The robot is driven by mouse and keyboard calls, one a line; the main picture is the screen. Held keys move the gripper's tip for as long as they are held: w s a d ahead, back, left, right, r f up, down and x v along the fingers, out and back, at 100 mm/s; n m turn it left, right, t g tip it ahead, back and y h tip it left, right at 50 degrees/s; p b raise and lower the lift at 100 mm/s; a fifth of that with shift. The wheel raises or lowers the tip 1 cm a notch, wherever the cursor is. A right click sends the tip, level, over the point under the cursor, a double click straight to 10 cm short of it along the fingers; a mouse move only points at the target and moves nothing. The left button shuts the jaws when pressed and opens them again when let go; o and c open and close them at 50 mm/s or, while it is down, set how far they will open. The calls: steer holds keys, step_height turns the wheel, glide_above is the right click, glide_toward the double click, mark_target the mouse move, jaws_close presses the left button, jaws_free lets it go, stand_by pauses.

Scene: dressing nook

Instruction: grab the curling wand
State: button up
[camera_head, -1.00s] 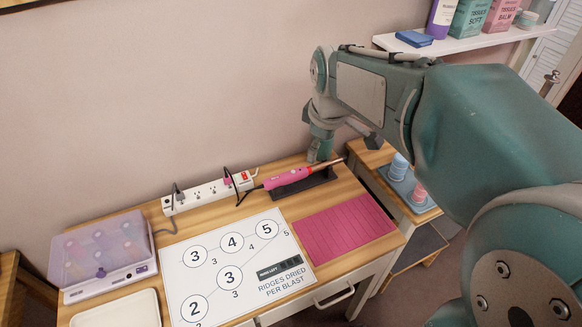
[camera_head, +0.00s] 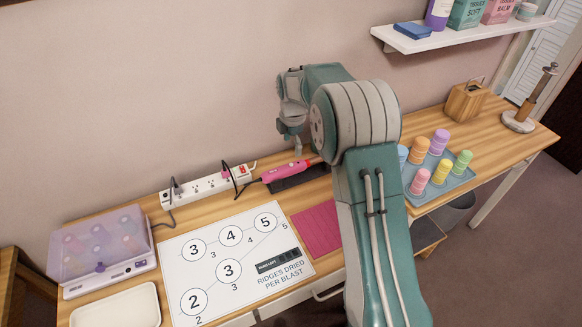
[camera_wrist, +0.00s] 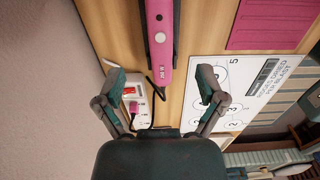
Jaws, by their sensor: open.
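The pink curling wand (camera_head: 285,172) lies on a dark rest (camera_head: 300,180) near the back of the wooden table. My arm hides its right end in the head view. My gripper (camera_head: 298,148) is above the wand, pointing down. In the wrist view, the wand's pink handle (camera_wrist: 158,38) runs down from the top edge, its cord end reaching between the open fingers of my gripper (camera_wrist: 161,80). The fingers stand apart on either side and hold nothing. How high they are above the wand is hard to tell.
A white power strip (camera_head: 208,186) with plugged cords lies left of the wand. A pink mat (camera_head: 317,229) and a printed number sheet (camera_head: 205,251) lie in front. A lidded roller box (camera_head: 103,252) stands left. A tray of coloured rollers (camera_head: 452,178) is right. A shelf (camera_head: 455,39) hangs above.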

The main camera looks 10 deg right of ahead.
mark_target(291, 164)
steer(key=f, duration=0.9)
steer(key=shift+a, duration=0.2)
jaws_close()
